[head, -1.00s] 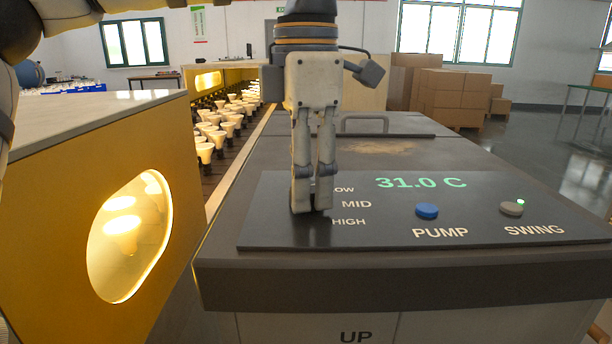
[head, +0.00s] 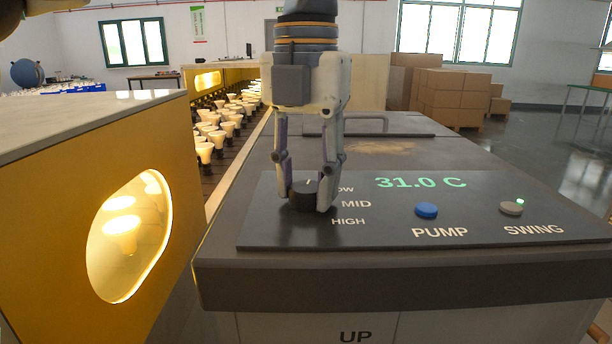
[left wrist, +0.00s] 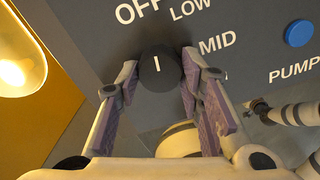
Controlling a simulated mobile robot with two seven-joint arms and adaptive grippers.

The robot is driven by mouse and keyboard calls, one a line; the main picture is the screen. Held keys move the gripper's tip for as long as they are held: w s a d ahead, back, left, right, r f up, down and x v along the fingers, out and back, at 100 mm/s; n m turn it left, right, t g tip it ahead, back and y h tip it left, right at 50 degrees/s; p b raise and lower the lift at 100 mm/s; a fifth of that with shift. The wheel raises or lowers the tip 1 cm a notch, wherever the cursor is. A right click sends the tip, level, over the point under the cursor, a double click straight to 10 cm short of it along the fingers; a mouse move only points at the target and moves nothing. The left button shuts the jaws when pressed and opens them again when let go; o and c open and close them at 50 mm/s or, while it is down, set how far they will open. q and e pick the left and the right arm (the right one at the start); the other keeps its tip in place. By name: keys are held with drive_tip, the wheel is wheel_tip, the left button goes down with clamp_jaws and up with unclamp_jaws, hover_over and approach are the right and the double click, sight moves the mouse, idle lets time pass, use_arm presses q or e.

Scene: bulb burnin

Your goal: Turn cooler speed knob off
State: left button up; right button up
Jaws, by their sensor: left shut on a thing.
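The cooler speed knob (head: 304,196) is a dark round knob at the left of the cooler's control panel (head: 375,235), beside LOW, MID and HIGH labels. My left gripper (head: 307,200) points down with one finger on each side of the knob and is shut on it. In the left wrist view the knob (left wrist: 162,74) sits between the fingertips of my left gripper (left wrist: 157,82). Its white mark points up, between the OFF (left wrist: 138,12) and LOW (left wrist: 190,9) labels, nearer OFF. The OFF label is hidden in the head view. My right gripper is not seen.
The panel also has a blue PUMP button (head: 427,210), a grey SWING button (head: 511,208) and a green 31.0 C readout (head: 420,183). A yellow housing (head: 60,230) with a lit window stands close on the left. A row of bulbs (head: 205,152) runs behind it.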

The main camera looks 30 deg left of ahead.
sight(306, 187)
use_arm(q)
drive_tip(key=shift+n, duration=1.1)
drive_tip(key=o, duration=1.2)
drive_tip(key=shift+c, duration=0.2)
wheel_tip(306, 187, up, 12)
